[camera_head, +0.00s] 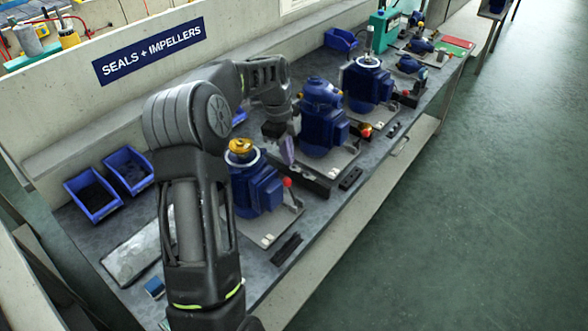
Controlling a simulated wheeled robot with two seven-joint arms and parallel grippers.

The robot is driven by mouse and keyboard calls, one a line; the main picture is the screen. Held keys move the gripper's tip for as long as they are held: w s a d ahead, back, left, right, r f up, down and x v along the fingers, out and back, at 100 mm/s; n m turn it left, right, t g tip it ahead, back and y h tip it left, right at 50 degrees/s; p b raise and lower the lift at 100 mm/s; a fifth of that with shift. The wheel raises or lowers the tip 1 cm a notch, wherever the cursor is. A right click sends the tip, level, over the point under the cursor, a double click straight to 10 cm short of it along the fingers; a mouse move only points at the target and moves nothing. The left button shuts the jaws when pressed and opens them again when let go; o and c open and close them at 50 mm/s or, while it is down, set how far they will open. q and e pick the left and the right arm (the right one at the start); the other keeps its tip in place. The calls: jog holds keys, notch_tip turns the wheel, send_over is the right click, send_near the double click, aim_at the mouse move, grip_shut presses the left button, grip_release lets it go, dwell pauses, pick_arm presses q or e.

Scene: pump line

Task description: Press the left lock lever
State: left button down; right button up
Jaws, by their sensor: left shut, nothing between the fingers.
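My left arm comes in from the bottom and bends over the bench. Its gripper (288,152) points down between the nearest blue pump and the second one, its fingers together with nothing held. A red-knobbed lever (287,182) stands at the right side of the nearest pump (258,187), just below the fingertips in the picture; they look apart from it. Another red-knobbed lever (366,131) is beside the second pump (322,118). The frame does not label which lever is the left lock lever. My right gripper is out of view.
Two blue bins (93,195) stand at the back left of the grey bench. More blue pumps (368,80) on plates line the bench toward the far end. A low wall with a "SEALS + IMPELLERS" sign (148,51) runs behind. Open floor (480,180) lies right.

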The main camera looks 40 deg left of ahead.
pick_arm(q)
jog(key=a+r, duration=0.2)
jog(key=a, duration=0.1)
jog(key=shift+s+r, duration=0.15)
jog(key=shift+s, duration=0.05)
dwell(0.4)
